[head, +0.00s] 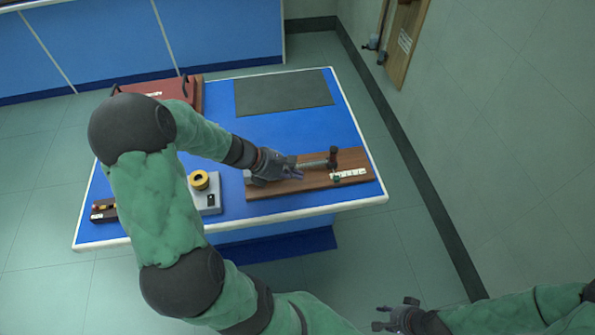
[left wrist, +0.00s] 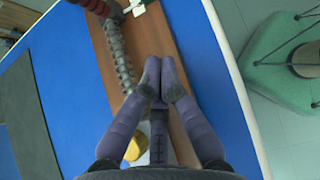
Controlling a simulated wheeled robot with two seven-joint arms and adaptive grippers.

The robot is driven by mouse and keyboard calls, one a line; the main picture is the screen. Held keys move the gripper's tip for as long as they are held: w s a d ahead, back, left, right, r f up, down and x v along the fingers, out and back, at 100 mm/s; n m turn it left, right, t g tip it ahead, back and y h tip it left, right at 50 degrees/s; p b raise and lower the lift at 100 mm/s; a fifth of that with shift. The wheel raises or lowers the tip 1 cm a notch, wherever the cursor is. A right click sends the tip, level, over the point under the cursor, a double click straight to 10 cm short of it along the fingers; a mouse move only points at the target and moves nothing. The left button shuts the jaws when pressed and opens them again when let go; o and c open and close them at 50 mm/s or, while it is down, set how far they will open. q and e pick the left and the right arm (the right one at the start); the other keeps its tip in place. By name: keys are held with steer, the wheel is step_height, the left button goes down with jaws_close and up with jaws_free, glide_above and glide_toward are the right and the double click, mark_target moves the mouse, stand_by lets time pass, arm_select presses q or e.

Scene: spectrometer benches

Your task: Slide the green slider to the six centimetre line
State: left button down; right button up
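A wooden board (head: 300,183) lies on the blue table. It carries a ribbed grey rod (head: 313,164), a dark post (head: 333,155) and a white scale strip (head: 352,174). A small green piece (head: 336,179), likely the slider, sits at the strip's left end; its reading is too small to make out. In the left wrist view, only a bit of green (left wrist: 138,5) shows at the top edge. My left gripper (left wrist: 160,72) is above the board beside the rod, fingertips together with nothing seen between them. My right gripper (head: 384,316) is away from the table, fingers apart and empty.
A grey box with a yellow knob (head: 200,180) stands left of the board. A dark small device (head: 103,210) is at the table's left edge. A red case (head: 160,90) and a dark mat (head: 283,94) lie at the back. The wall is to the right.

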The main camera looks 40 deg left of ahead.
mark_target(320, 184)
arm_select(q)
steer(key=b+x, duration=0.2)
steer(key=x, duration=0.5)
steer(key=shift+f+b, duration=0.1)
steer(key=shift+b, duration=0.25)
steer(key=shift+w+d+b, duration=0.35)
steer(key=shift+w+d, duration=0.65)
steer(key=shift+w, duration=0.1)
steer(key=shift+w+d, duration=0.25)
steer(key=shift+w, duration=0.15)
steer(key=w+d, duration=0.4)
steer(key=shift+w, duration=0.25)
steer(key=shift+p, duration=0.3)
